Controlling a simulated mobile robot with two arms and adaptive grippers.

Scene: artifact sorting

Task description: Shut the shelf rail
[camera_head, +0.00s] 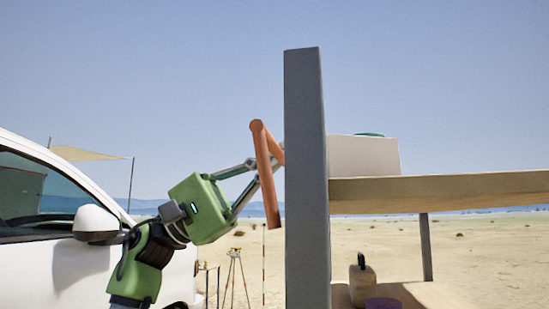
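The orange shelf rail (265,172) sticks out on the left side of the shelf's grey post (306,180). Its long bar slants steeply down, and a short orange piece runs from its top toward the post. My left gripper (272,163) reaches up from the lower left, with its fingers at the rail. The rail covers part of the fingers and the post edge is close to the tips, so I cannot tell whether they grip it. My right gripper is not in view.
A wooden shelf board (440,190) extends right from the post, with a pale box (363,156) on it. A jug (362,284) and a purple item (383,304) stand on the lower board. A white vehicle (75,262) is close at left.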

